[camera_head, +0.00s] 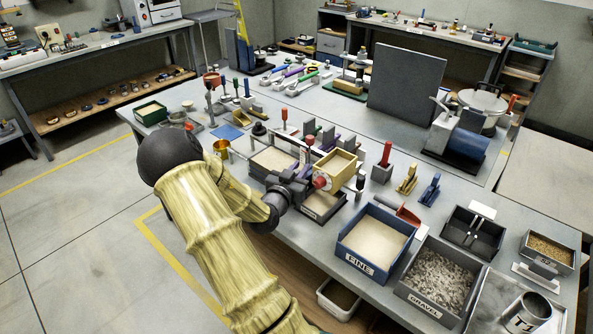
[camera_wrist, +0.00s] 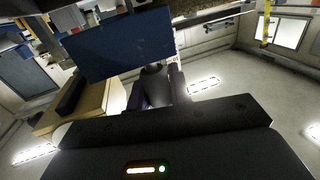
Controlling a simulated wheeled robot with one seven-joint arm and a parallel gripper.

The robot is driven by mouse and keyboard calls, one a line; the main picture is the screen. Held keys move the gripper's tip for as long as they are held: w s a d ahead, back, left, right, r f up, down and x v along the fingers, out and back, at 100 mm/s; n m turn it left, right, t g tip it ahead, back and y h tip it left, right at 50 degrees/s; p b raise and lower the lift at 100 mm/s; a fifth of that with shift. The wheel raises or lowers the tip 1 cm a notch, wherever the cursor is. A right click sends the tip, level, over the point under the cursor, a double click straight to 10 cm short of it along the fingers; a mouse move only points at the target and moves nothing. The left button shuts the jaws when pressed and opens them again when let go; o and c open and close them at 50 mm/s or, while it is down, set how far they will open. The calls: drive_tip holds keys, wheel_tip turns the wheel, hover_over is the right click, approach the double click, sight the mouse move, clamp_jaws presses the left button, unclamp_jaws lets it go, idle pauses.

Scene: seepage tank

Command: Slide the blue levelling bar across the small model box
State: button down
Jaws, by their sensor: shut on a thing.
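My gripper (camera_head: 306,184) is low over the near side of the table, pointing right. In the wrist view a broad blue plate (camera_wrist: 117,43), which looks like the levelling bar, sits tilted just beyond the gripper's fingers (camera_wrist: 157,85). The gripper is shut, seemingly on its handle; the contact itself is hard to see. In the head view my wrist and gripper hide the bar. A small dark box with pale fill (camera_head: 323,217) lies under and just in front of the gripper, partly covered; it looks like the small model box. Whether the bar touches it cannot be told.
A sand-filled tray (camera_head: 251,166) lies behind. Right are the FINE bin (camera_head: 361,264), the GRAVEL bin (camera_head: 424,304) and a red-handled scoop (camera_head: 408,215).

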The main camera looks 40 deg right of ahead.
drive_tip(key=shift+s+f, duration=0.1)
drive_tip(key=shift+s, duration=0.1)
drive_tip(key=c, duration=1.3)
unclamp_jaws()
drive_tip(key=shift+s, duration=0.15)
drive_tip(key=shift+w+a, duration=0.1)
drive_tip(key=shift+w, duration=0.15)
drive_tip(key=shift+a, duration=0.2)
drive_tip(key=shift+s+a, duration=0.25)
drive_tip(key=shift+a, duration=0.05)
drive_tip(key=p+v, duration=0.5)
drive_tip(key=v, duration=1.1)
drive_tip(key=shift+a, duration=0.15)
